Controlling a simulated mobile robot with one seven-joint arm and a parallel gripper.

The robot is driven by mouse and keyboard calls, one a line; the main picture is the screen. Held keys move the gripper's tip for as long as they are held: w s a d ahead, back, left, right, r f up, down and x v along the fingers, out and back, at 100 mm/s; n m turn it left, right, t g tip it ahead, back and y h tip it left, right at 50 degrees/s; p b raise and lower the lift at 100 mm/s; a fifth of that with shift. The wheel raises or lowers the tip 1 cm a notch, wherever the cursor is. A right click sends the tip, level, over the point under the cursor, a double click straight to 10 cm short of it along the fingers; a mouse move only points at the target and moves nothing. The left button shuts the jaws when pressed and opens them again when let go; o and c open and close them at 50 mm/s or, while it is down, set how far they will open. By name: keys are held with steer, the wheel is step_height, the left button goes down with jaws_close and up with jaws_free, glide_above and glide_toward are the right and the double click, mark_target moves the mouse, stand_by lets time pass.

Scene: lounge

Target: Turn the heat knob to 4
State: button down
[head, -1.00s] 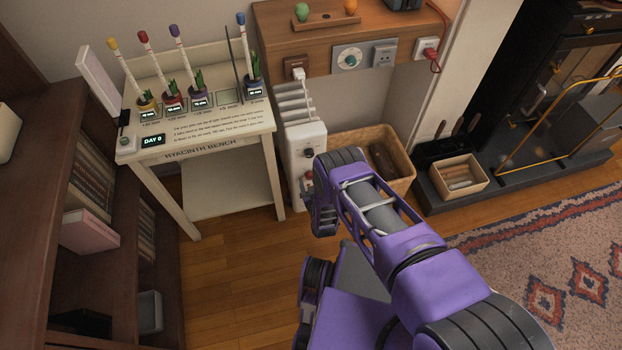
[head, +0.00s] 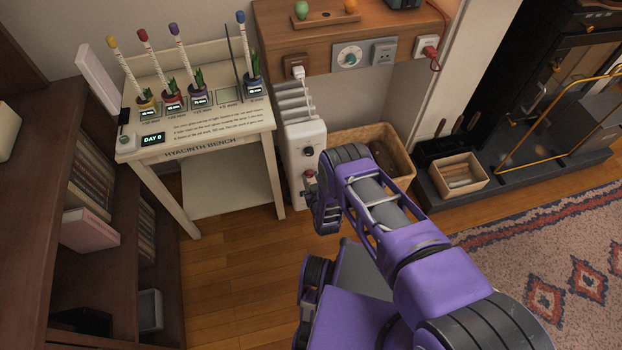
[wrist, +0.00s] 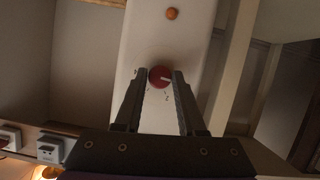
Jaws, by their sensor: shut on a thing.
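The white heater (head: 292,142) stands right of the plant bench, with a dark knob and a red knob (head: 310,174) on its end panel. In the wrist view the red knob (wrist: 160,77) has a pale pointer aimed to the right, with small marks around it that are too small to read surely. My gripper (wrist: 160,80) has one finger on each side of this knob and is shut on it. In the head view my gripper (head: 313,188) is at the panel, its fingertips partly hidden by my wrist.
The bench (head: 215,128) with several potted plants stands left of the heater. A wicker basket (head: 402,150) sits close behind my arm. A wooden cabinet (head: 340,45) with sockets and a dial hangs above. A round orange-brown part (wrist: 172,13) shows on the panel in the wrist view.

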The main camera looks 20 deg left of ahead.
steer(key=m+y, duration=0.1)
steer(key=m+g+y, duration=0.1)
steer(key=m, duration=0.2)
steer(key=shift+w+d+m+y, duration=0.15)
steer(key=shift+d+m+y, duration=0.1)
steer(key=shift+m+y, duration=0.15)
steer(key=m+y, duration=0.1)
steer(key=m, duration=0.1)
steer(key=m+g+y, duration=0.1)
steer(key=m, duration=0.1)
steer(key=shift+f+y, duration=0.2)
steer(key=shift+y, duration=0.2)
stand_by(0.4)
steer(key=c, duration=0.5)
jaws_free()
steer(key=shift+d, duration=0.15)
